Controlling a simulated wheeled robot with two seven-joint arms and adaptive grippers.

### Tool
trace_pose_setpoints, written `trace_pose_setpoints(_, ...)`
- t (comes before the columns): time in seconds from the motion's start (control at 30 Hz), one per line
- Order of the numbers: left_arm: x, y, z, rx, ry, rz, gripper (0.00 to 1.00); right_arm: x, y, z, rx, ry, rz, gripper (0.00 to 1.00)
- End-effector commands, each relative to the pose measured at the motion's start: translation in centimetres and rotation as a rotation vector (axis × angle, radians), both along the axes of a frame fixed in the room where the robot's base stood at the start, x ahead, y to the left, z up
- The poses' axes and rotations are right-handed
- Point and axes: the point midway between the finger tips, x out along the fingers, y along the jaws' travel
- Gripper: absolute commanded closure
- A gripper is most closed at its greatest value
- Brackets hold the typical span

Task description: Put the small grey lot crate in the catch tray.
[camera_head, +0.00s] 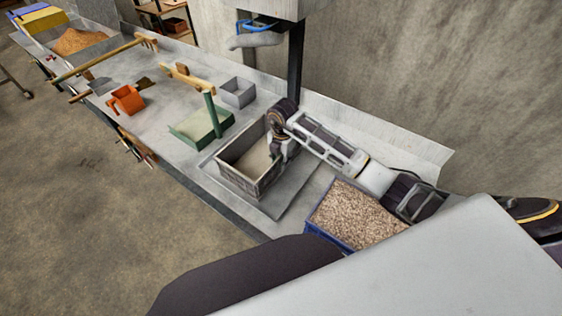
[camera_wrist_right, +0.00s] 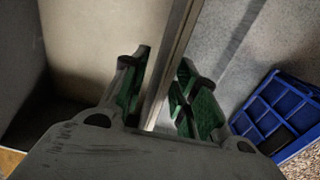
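A grey open-topped crate (camera_head: 236,177) with a pale beige floor stands on the bench; I take it as the lot crate. It appears to rest on a flat, light grey metal tray (camera_head: 283,207), perhaps the catch tray. My right gripper (camera_head: 279,150) points down at the crate's right wall. In the right wrist view, its green-padded fingers (camera_wrist_right: 163,80) are apart on either side of the crate wall (camera_wrist_right: 178,40), one inside and one outside. A small gap shows on the inside, so it looks open. My left gripper is not in view.
A blue crate of grain (camera_head: 358,213) stands to the right, close to my right arm. A smaller grey box (camera_head: 238,92), a green pan (camera_head: 203,125) and an orange scoop (camera_head: 127,100) lie further left. A machine on a dark post (camera_head: 296,62) rises behind.

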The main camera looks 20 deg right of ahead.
Motion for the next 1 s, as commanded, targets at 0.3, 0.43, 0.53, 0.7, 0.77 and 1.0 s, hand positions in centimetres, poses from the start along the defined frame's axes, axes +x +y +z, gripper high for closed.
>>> trace_pose_setpoints(0.3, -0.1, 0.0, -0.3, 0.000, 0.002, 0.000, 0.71, 0.0, -0.1, 4.3, -0.001, -0.003, 0.001, 0.71)
trace_pose_setpoints(0.43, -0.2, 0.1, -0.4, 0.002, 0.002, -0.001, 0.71, -0.1, -0.2, 6.2, -0.001, -0.003, 0.001, 0.71)
trace_pose_setpoints(0.53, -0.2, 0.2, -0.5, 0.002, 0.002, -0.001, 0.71, -0.1, -0.1, 7.7, -0.001, -0.002, 0.000, 0.71)
trace_pose_setpoints(0.7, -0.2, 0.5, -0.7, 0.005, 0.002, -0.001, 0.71, -0.1, -0.1, 9.7, 0.000, -0.001, 0.001, 0.71)
trace_pose_setpoints(0.77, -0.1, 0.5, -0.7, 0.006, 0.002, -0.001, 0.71, -0.1, -0.2, 10.2, 0.000, -0.001, 0.000, 0.71)
trace_pose_setpoints(1.0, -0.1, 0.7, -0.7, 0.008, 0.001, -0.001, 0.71, -0.2, -0.2, 11.1, -0.001, 0.001, 0.000, 0.71)
